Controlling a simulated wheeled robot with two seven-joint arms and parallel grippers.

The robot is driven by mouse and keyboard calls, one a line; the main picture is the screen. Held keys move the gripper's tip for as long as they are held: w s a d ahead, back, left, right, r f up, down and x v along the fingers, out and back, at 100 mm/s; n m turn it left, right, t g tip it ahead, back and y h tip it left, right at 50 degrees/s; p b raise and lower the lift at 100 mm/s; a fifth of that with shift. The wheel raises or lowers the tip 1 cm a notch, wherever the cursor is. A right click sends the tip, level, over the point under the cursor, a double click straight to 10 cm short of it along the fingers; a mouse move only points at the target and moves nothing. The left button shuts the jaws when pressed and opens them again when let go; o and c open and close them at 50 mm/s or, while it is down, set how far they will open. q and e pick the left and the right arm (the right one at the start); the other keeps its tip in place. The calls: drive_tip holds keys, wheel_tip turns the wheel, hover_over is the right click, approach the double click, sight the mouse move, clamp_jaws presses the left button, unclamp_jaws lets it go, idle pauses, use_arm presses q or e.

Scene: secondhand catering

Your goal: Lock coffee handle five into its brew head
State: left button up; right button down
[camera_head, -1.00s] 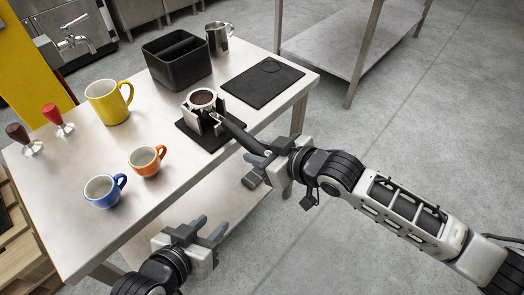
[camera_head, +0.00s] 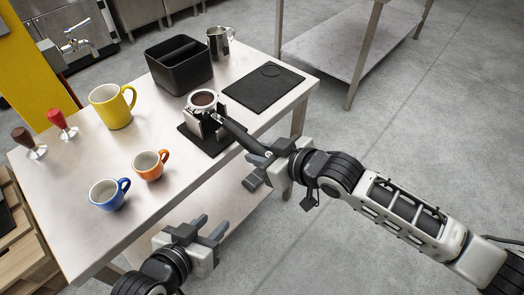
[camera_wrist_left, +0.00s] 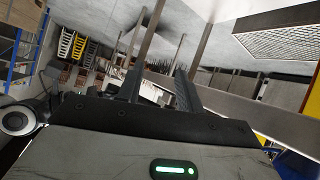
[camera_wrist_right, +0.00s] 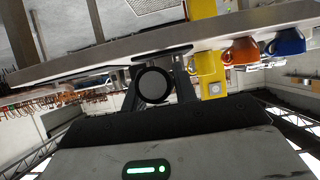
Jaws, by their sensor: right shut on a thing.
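The coffee handle (camera_head: 240,136) has a metal basket (camera_head: 203,98) filled with ground coffee. Its basket end rests level in a holder (camera_head: 193,124) on a small black mat (camera_head: 207,149). My right gripper (camera_head: 263,160) is shut on the black grip, past the table's edge. In the right wrist view, the round butt of the coffee handle (camera_wrist_right: 153,85) shows between the fingers. No number on it is readable. My left gripper (camera_head: 209,229) is open and empty in front of the table, its fingers apart in the left wrist view (camera_wrist_left: 158,85). I cannot make out the brew head in any view.
On the table (camera_head: 75,180) stand a yellow mug (camera_head: 110,108), an orange cup (camera_head: 148,166), a blue cup (camera_head: 105,195), two tampers (camera_head: 36,152), a black bin (camera_head: 180,65), a steel jug (camera_head: 218,42) and a flat black mat (camera_head: 262,90).

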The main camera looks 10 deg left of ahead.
sight(247, 137)
drive_tip(key=shift+r, duration=0.15)
drive_tip(key=shift+r, duration=0.15)
drive_tip(key=shift+r+p, duration=0.25)
drive_tip(key=shift+p, duration=0.15)
drive_tip(key=shift+r+p, duration=2.6)
use_arm(q)
drive_tip(key=shift+s+a+r+m+g+y, duration=0.3)
drive_tip(key=shift+a+r+m+g+y, duration=0.1)
drive_tip(key=shift+a+r+m, duration=0.15)
drive_tip(key=shift+f, duration=0.15)
